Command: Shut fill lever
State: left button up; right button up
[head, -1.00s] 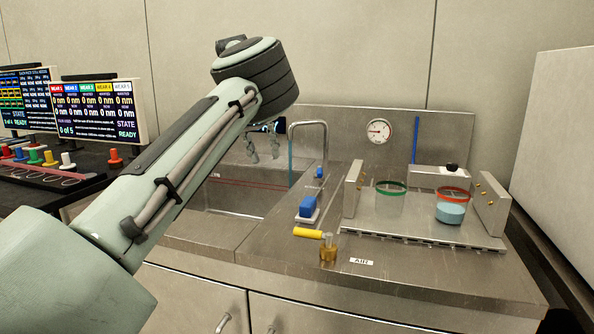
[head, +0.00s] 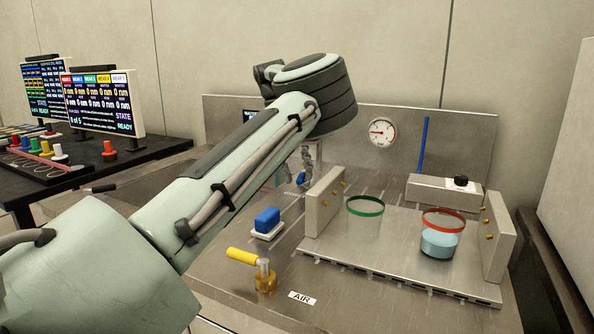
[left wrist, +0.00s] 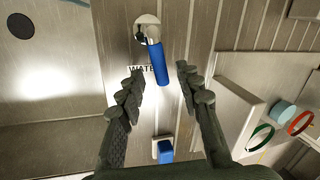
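A blue-handled lever (left wrist: 160,62) stands on the metal counter beside a label reading "WATE…", partly covered; I take it for the fill lever. In the left wrist view its handle lies between the spread fingers of my left gripper (left wrist: 158,88), with clear space on both sides. In the head view the blue handle (head: 300,179) shows only in part, just below my left gripper (head: 307,160), which is largely hidden behind my own arm. The left gripper is open and empty. My right gripper is in neither view.
A blue block on a white base (head: 267,221) and a yellow-handled AIR valve (head: 250,259) stand nearby. To the right are an upright metal plate (head: 322,205), a green-rimmed beaker (head: 364,213) and a red-rimmed beaker with blue liquid (head: 440,238). The sink (left wrist: 50,75) lies left.

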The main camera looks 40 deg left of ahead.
pick_arm(q)
jog(key=shift+c, duration=0.5)
jog(key=shift+w, duration=0.1)
grip_shut()
jog(key=shift+a+r+m+g+p, duration=0.15)
jog(key=shift+a+m+p, duration=0.1)
jog(key=shift+m+p, duration=0.25)
jog(key=shift+a+f+m+g+p, duration=0.15)
jog(key=shift+a+m+p, duration=0.1)
jog(key=shift+m, duration=0.75)
jog(key=shift+o, duration=0.5)
grip_release()
jog(key=shift+a, duration=0.1)
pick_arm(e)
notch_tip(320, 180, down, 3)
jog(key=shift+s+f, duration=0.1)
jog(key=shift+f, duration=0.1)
pick_arm(q)
jog(key=shift+s, duration=0.2)
jog(key=v, duration=0.7)
jog(key=shift+a+r, duration=0.15)
jog(key=shift+r, duration=0.05)
